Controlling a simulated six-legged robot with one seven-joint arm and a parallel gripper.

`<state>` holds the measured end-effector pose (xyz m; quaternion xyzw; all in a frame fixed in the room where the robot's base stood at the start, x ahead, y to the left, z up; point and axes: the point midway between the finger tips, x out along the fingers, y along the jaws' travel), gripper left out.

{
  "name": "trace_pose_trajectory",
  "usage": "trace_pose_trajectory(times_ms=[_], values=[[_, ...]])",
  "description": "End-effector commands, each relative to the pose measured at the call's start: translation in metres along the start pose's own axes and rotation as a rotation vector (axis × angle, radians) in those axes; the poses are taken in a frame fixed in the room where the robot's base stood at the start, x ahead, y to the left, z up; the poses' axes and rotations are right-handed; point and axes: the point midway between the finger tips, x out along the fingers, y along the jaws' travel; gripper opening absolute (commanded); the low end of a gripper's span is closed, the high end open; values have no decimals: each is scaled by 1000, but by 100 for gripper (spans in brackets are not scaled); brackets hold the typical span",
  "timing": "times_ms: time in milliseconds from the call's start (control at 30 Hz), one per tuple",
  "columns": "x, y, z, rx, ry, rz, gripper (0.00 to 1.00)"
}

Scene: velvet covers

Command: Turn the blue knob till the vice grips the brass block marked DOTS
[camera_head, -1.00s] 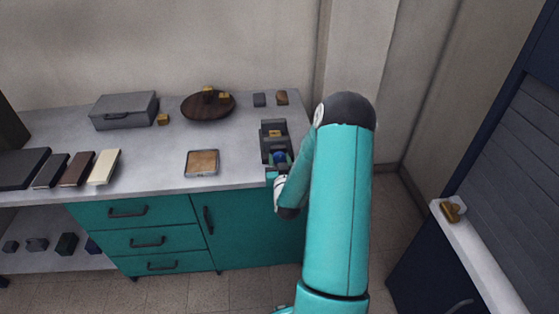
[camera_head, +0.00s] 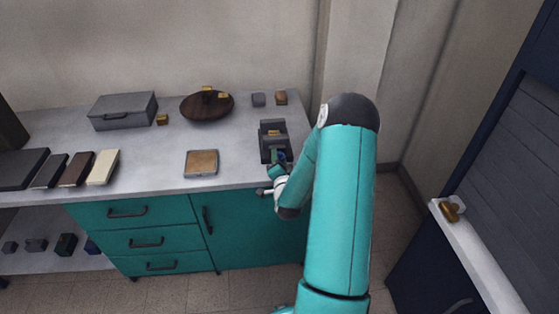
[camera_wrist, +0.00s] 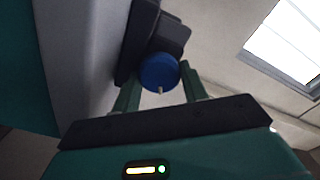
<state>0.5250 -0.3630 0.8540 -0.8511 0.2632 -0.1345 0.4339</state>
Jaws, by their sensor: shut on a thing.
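The dark vice (camera_head: 272,142) stands near the right front of the grey worktop. A brass block (camera_head: 274,132) sits between its jaws; its marking is too small to read, and I cannot tell whether the jaws touch it. The blue knob (camera_wrist: 159,72) is at the vice's front end, with a pale pointer mark on its face. It shows small in the head view (camera_head: 281,156). My gripper (camera_wrist: 160,90) is shut on the knob, with a green finger on either side. In the head view my arm and wrist partly hide the gripper.
A cork-topped tray (camera_head: 201,163) lies left of the vice. A dark round dish (camera_head: 208,107) with brass blocks, a grey case (camera_head: 124,110) and two small blocks stand behind. Another brass piece (camera_head: 452,209) lies on the right ledge.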

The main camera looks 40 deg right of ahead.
Motion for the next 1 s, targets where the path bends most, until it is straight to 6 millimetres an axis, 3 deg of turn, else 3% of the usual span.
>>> trace_pose_trajectory(times_ms=[433, 1000], values=[[-1, 2, 0, 259, -1, 3, 20], [-2, 2, 1, 298, -2, 3, 20]])
